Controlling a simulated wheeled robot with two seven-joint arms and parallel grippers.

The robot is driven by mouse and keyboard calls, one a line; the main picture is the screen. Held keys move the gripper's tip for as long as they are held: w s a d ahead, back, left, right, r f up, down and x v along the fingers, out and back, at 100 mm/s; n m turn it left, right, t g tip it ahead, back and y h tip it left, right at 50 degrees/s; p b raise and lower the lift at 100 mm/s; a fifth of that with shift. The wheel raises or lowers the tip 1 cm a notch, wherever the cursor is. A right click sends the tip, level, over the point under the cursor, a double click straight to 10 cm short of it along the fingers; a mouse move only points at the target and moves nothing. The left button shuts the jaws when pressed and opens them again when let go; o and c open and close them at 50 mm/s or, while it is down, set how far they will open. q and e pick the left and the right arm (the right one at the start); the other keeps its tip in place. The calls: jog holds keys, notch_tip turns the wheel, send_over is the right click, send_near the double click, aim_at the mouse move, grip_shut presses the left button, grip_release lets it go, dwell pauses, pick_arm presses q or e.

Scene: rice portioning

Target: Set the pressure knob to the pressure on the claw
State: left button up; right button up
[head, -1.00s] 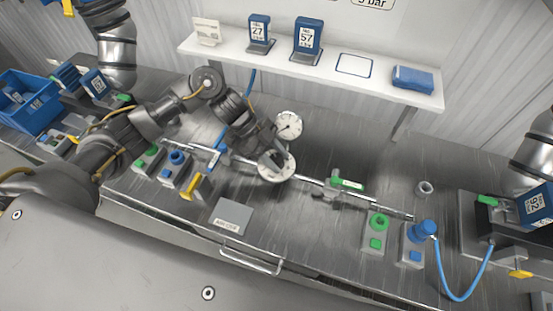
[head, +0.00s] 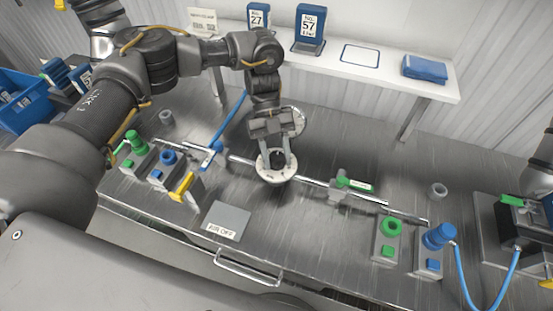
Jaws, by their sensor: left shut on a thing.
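A round white dial plate (head: 266,174) with a dark knob (head: 278,158) at its centre sits on the metal pipe in the middle of the table. My left gripper (head: 277,161) reaches down over it from above, its fingers on either side of the knob and shut on it. The knob's pointer and the dial's marks are too small to read. A white gauge (head: 299,118) stands just behind, partly hidden by my left gripper. The claw's pressure marking cannot be read. My right gripper is not in view.
Green and blue valves (head: 391,227) stand at the right, more at the left beside a yellow lever (head: 181,187). A grey plate (head: 227,219) lies in front. A wall shelf (head: 385,73) holds numbered blue devices (head: 310,25). The table right of the dial has clear patches.

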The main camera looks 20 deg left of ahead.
pick_arm(q)
jog(key=shift+m+y, duration=0.4)
jog(key=shift+m, duration=0.1)
jog(key=o, duration=1)
jog(key=shift+s, duration=0.1)
jog(key=shift+c, duration=0.2)
jog(key=shift+b, duration=0.3)
